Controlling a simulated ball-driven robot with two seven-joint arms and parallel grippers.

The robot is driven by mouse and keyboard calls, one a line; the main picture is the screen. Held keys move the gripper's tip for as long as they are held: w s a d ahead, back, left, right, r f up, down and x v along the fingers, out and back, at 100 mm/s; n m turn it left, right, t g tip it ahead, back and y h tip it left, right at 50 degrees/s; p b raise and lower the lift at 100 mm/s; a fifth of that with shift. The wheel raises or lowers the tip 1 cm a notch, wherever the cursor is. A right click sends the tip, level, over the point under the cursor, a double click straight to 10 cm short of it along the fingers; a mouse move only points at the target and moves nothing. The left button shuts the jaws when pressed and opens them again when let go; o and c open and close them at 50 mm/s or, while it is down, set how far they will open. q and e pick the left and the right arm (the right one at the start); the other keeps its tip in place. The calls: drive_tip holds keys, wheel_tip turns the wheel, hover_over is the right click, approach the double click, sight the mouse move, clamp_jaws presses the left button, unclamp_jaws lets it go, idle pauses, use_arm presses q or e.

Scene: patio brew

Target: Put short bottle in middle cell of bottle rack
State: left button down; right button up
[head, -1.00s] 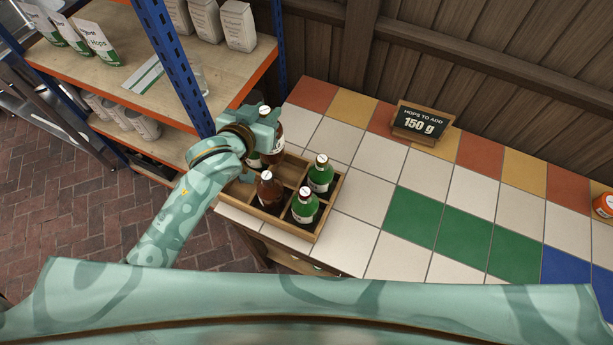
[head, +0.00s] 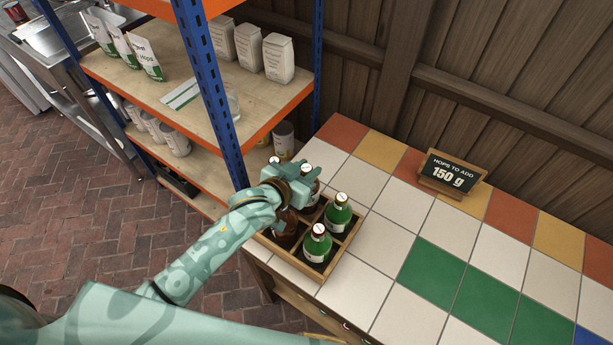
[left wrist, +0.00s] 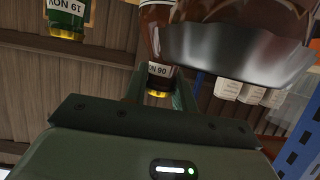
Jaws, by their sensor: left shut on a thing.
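The bottle rack (head: 343,248) is a wooden crate with dividers at the left end of the tiled counter. Two green bottles (head: 338,214) (head: 317,245) stand in its right-hand cells. A brown bottle (head: 286,228) stands in a cell on its left side. My left gripper (head: 303,184) is over the far part of the rack, shut on another brown bottle (head: 312,190). That bottle's lower part is hidden, so I cannot tell if it touches the cell floor. In the left wrist view a brown bottle (left wrist: 158,40) shows between the fingers. My right gripper is out of view.
A blue-posted shelf (head: 215,95) with bags and cans stands close on the left. A sign (head: 450,174) reading 150 g stands at the counter's back. The white and green tiles right of the rack are clear.

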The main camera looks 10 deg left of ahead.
use_arm(q)
drive_tip(key=shift+f, duration=0.8)
drive_tip(key=shift+f, duration=0.6)
drive_tip(key=c, duration=1.1)
unclamp_jaws()
drive_tip(key=shift+r, duration=0.3)
drive_tip(key=p+v, duration=0.2)
drive_tip(key=v, duration=1)
drive_tip(key=shift+r, duration=0.3)
